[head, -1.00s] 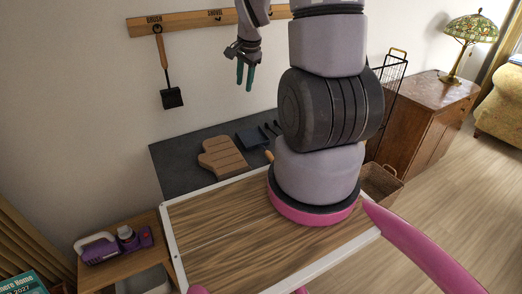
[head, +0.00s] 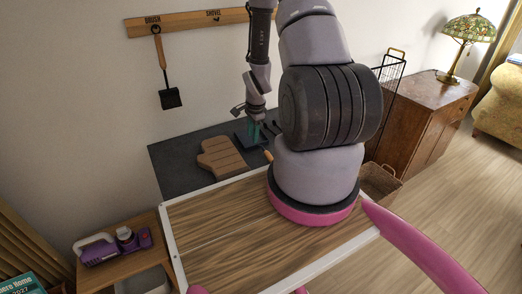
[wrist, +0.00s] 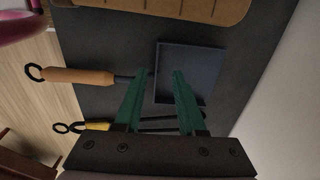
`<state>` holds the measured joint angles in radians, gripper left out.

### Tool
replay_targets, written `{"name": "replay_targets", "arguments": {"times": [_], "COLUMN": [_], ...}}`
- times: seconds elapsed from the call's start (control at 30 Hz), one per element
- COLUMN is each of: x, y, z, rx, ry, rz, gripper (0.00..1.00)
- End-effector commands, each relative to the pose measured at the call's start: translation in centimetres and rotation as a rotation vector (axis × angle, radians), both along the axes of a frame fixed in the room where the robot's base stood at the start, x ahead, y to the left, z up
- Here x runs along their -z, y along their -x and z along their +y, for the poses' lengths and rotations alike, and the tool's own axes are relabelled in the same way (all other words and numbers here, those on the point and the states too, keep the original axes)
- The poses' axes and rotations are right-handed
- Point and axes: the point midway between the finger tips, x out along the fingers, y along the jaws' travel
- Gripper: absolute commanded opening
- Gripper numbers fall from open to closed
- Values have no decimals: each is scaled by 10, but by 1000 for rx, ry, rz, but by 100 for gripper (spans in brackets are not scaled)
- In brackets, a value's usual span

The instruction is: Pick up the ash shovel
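The ash shovel has a flat dark pan (wrist: 187,72), a thin dark shaft and a wooden handle (wrist: 78,76) ending in a ring. It lies on the dark slab (wrist: 255,60). In the head view its pan (head: 243,141) is partly behind my gripper (head: 257,132), and its handle end (head: 268,156) shows beside my arm. In the wrist view my gripper (wrist: 162,73) is open, with green fingers apart above the shovel, around where shaft meets pan. Nothing is held between them. I cannot tell the exact height gap.
A yellow-handled tool (wrist: 97,127) lies beside the shovel, partly hidden by my gripper. A grooved wooden piece (head: 222,158) lies on the slab nearby. A brush (head: 170,97) hangs from the wall rail (head: 188,22); the spot labelled shovel is empty. A wood-topped table (head: 225,225) stands in front.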

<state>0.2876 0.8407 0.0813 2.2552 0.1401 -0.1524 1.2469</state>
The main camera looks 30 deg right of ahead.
Motion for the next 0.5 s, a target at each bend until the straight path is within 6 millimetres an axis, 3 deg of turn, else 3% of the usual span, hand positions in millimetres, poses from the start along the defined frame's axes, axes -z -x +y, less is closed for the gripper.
{"name": "replay_targets", "arguments": {"times": [0.3, 0.5], "x": [44, 49], "y": [-2, -4], "z": [-4, -4], "rx": [-2, 0], "ry": [0, 0], "rz": [2, 0], "gripper": [39, 39]}}
